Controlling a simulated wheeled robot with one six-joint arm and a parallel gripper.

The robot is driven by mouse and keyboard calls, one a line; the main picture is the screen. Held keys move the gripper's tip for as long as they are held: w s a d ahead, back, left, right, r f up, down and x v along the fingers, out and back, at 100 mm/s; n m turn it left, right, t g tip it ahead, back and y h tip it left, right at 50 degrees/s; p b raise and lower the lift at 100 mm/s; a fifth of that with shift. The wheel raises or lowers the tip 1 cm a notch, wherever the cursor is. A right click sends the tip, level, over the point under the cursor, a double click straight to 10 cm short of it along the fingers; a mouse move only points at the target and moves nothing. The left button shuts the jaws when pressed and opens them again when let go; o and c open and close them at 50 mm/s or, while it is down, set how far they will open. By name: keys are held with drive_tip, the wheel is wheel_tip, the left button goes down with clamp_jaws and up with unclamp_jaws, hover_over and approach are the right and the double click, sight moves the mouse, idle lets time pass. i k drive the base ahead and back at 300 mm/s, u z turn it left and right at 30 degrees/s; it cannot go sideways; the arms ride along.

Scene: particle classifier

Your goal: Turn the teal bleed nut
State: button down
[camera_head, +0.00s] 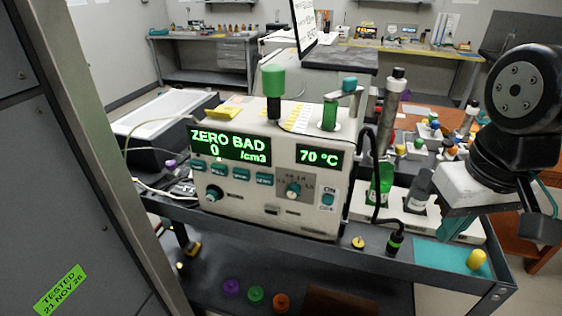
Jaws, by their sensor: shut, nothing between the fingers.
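A beige particle classifier (265,165) stands on the cart, its displays reading "ZERO BAD 0 /cm3" and "70 °C". A small teal nut-like cap (349,84) sits at the top of a grey fitting above the right rear of the classifier, beside a green cylinder (330,116); it looks like the bleed nut, but is too small to tell its turn. My gripper (455,225), white and teal, hangs at the right over the cart, shut and empty, well apart from the cap. Its fingertips are hard to make out.
A green-capped black column (274,85) rises from the classifier's top. A metal cylinder (393,100), a green bottle (380,185) and a dark bottle (419,190) stand between the classifier and my gripper. A black cable runs down the classifier's right side.

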sight(212, 196)
drive_tip(key=k, duration=0.4)
drive_tip(key=z, duration=0.55)
drive_tip(key=i, duration=0.55)
drive_tip(key=u, duration=1.6)
